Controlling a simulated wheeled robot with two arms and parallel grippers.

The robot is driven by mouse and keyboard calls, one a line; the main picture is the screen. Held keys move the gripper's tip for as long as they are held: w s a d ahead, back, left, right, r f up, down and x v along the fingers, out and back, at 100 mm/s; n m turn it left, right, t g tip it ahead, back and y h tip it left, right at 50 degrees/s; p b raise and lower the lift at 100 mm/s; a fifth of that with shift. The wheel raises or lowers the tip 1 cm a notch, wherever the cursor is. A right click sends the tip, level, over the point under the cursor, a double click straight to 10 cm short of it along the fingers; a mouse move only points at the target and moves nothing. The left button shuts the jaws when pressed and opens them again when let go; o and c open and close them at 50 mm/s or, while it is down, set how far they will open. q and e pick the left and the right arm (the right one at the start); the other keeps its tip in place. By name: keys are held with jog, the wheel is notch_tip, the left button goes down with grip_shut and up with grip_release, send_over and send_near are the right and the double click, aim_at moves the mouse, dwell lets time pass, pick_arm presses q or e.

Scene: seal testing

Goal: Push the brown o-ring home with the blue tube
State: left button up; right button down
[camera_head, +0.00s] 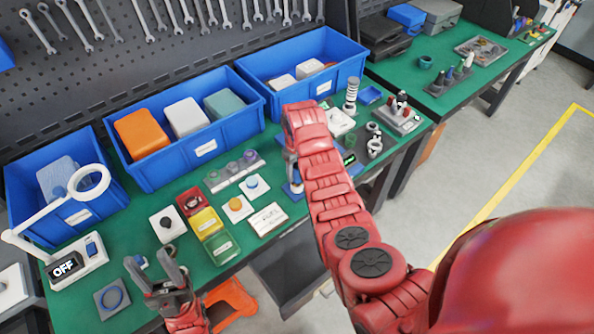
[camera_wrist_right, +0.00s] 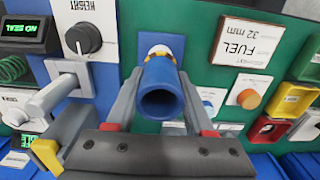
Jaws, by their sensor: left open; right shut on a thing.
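My right gripper (camera_wrist_right: 162,100) is shut on the blue tube (camera_wrist_right: 162,97), whose open end faces the wrist camera. The tube's far end is at a small white and yellow-edged part on a blue base plate (camera_wrist_right: 145,50). I cannot tell whether the tube touches that part. In the head view my right gripper (camera_head: 291,170) is largely hidden behind its arm, just above the blue base (camera_head: 293,190). My left gripper (camera_head: 167,268) is open and empty at the front left of the green bench.
A knob panel (camera_wrist_right: 92,35) and a dark display (camera_wrist_right: 30,34) with green text stand close beside the gripper. A FUEL card (camera_head: 268,220) and small red, yellow and green bins (camera_head: 206,222) lie to the left. Blue crates (camera_head: 185,175) line the back.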

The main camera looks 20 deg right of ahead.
jog(key=shift+f+b, duration=0.75)
jog(key=shift+f, duration=0.4)
jog(key=shift+r+p, duration=0.65)
jog(key=shift+r, duration=2.05)
